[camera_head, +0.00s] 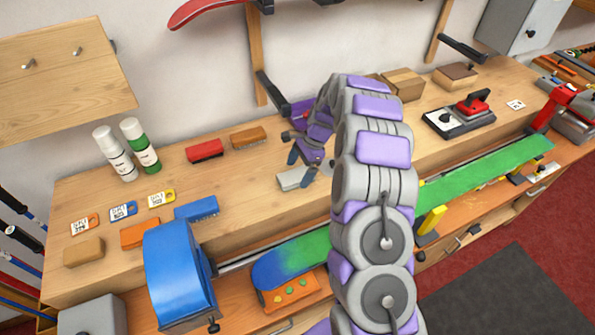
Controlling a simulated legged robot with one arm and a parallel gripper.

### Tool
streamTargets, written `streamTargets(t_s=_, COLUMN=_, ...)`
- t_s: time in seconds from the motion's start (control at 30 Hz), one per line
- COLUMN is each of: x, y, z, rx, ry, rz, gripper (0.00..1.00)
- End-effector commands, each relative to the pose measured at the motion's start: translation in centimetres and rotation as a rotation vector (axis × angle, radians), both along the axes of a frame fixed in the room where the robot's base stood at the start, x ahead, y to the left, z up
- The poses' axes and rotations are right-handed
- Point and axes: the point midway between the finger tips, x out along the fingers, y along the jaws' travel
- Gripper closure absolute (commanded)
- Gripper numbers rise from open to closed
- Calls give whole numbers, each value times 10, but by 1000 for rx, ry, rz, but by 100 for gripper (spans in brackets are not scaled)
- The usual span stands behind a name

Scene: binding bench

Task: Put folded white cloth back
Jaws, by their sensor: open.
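A small flat whitish-grey block (291,180), which looks like the folded white cloth, lies on the wooden bench top near the middle of the picture. My gripper (300,171) is just above and beside it, with its dark blue fingers pointing down and spread apart. Nothing shows between the fingers. I cannot tell whether a finger touches the cloth. The gripper and arm hide the bench just right of the cloth.
A red brush (205,151) and a brown brush (248,137) lie behind left. A blue brush (196,208) lies left. A green-blue board (480,171) runs along the front. Two bottles (140,145) stand back left. Bare bench (240,180) lies left of the cloth.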

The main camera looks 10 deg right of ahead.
Motion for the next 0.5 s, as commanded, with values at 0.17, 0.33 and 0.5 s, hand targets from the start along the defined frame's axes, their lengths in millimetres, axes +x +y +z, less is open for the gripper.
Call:
streamTargets(t_s=0.17, x=3, y=-11, z=29, rx=-1, ry=-2, rz=-1, gripper=3)
streamTargets(t_s=0.33, x=6, y=-25, z=63, rx=-1, ry=-6, rz=-1, gripper=3)
streamTargets(t_s=0.5, x=8, y=-36, z=90, rx=0, ry=-2, rz=0, gripper=3)
